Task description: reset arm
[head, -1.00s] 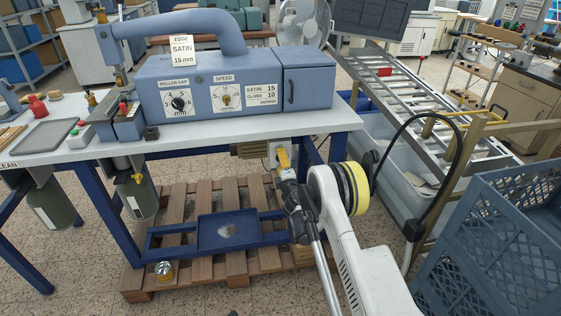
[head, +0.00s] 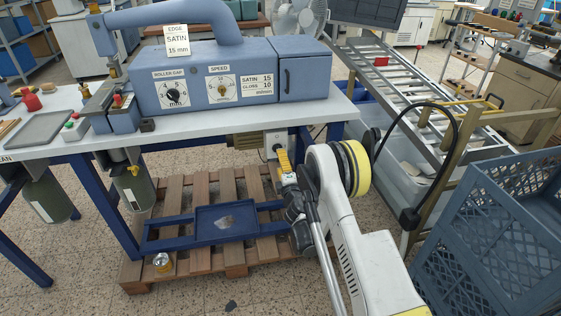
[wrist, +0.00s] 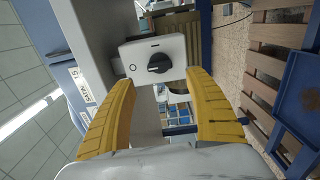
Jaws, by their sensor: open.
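My gripper (head: 283,160) is below the right part of the machine's table, with yellow fingers near a grey box with a black rotary switch. In the wrist view the two yellow fingers (wrist: 163,95) are apart with nothing between them. The switch box (wrist: 154,58) is just beyond the fingertips, its black knob turned roughly level in that picture. In the head view the switch box (head: 270,143) is partly hidden behind my gripper. I cannot tell whether a fingertip touches it.
A wooden pallet (head: 180,200) and blue tray (head: 227,224) are below. A metal can (head: 162,262) is near the pallet's front. A blue crate (head: 500,235) and roller conveyor (head: 410,90) are right.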

